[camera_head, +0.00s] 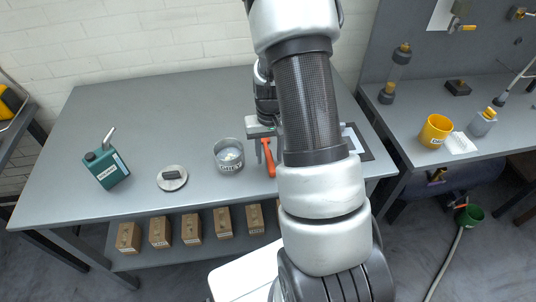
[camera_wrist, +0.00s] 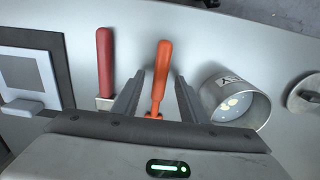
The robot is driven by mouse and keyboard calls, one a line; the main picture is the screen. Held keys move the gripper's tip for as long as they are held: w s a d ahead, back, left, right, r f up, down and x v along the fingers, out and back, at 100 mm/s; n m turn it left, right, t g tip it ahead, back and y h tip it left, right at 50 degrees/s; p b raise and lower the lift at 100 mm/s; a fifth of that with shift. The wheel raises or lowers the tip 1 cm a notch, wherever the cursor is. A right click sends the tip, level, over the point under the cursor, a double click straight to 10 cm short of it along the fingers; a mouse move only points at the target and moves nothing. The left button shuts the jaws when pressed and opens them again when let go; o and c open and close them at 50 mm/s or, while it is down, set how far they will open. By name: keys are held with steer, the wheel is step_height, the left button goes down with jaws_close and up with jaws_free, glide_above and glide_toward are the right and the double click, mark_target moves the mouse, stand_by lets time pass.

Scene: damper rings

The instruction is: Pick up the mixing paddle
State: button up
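An orange-handled tool (camera_wrist: 161,72) lies on the grey table, its far part hidden behind my gripper's body; it may be the mixing paddle, but its working end does not show. The orange handle also shows in the head view (camera_head: 268,164). My gripper (camera_wrist: 157,90) is open, with one finger on each side of the orange tool in the wrist view and a gap on both sides. Whether the fingers are down at its height I cannot tell. A red-handled tool (camera_wrist: 105,62) with a pale metal end lies just left of the left finger.
A labelled metal can (camera_wrist: 240,103) stands close to the right finger; it also shows in the head view (camera_head: 229,155). A round lid (camera_head: 172,177) and a green canister (camera_head: 106,165) stand farther left. A dark-framed panel (camera_wrist: 33,70) lies beyond the red tool. The table's back left is clear.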

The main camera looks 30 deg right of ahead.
mark_target(269, 157)
jaws_close()
step_height(269, 157, up, 10)
steer(key=c, duration=0.6)
jaws_free()
jaws_close()
